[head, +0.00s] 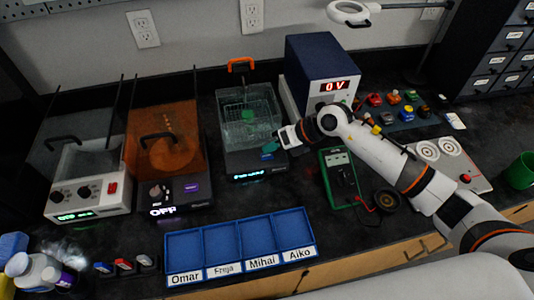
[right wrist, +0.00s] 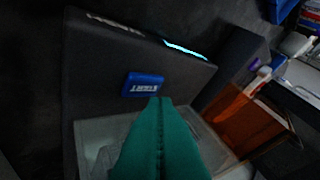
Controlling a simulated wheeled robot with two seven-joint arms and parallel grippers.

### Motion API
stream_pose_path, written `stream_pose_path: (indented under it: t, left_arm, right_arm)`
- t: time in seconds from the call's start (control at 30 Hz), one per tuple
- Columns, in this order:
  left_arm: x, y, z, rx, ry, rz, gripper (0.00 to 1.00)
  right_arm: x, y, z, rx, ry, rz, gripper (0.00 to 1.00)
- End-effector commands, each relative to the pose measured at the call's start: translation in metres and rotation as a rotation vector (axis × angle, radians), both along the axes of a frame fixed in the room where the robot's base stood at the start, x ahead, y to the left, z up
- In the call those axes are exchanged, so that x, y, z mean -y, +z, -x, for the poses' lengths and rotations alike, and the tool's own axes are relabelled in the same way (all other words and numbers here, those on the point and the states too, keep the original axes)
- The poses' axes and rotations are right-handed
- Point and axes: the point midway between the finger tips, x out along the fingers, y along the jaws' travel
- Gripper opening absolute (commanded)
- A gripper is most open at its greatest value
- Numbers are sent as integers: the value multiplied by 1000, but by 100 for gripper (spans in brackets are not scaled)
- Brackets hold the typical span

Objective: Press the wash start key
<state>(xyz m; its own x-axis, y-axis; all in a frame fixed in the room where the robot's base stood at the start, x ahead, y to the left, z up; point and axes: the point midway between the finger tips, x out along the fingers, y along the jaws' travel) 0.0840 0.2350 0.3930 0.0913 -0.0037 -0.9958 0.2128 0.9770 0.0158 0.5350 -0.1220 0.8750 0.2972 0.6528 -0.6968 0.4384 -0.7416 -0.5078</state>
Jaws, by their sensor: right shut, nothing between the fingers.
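The wash machine (head: 240,165) has a dark base, a clear tank (head: 262,100) with a green piece inside, and a lit cyan display (head: 245,175). In the right wrist view its blue START key (right wrist: 143,84) shows on the dark front panel. My right gripper (head: 270,147), with teal fingers, is shut and empty at the right part of that panel. In the right wrist view its fingertips (right wrist: 160,101) are right beside the key's lower edge; I cannot tell whether they touch it. My left gripper is not in view.
An orange-covered machine (head: 165,140) and a white-fronted one (head: 88,195) stand to the left. A power supply reading 0 V (head: 335,86) is behind my right arm. A green multimeter (head: 341,175) lies close by. A blue name-labelled tray (head: 240,245) sits in front.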

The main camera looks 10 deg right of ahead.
Motion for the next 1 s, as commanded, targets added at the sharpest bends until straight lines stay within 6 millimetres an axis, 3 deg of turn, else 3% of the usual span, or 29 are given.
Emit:
stream_pose_path:
  t: [0.6, 1.0]
  left_arm:
    - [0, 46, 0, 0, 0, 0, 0]
    - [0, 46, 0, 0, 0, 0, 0]
  right_arm:
    - [0, 59, 0, 1, 0, 1, 0]
    - [0, 59, 0, 0, 0, 0, 0]
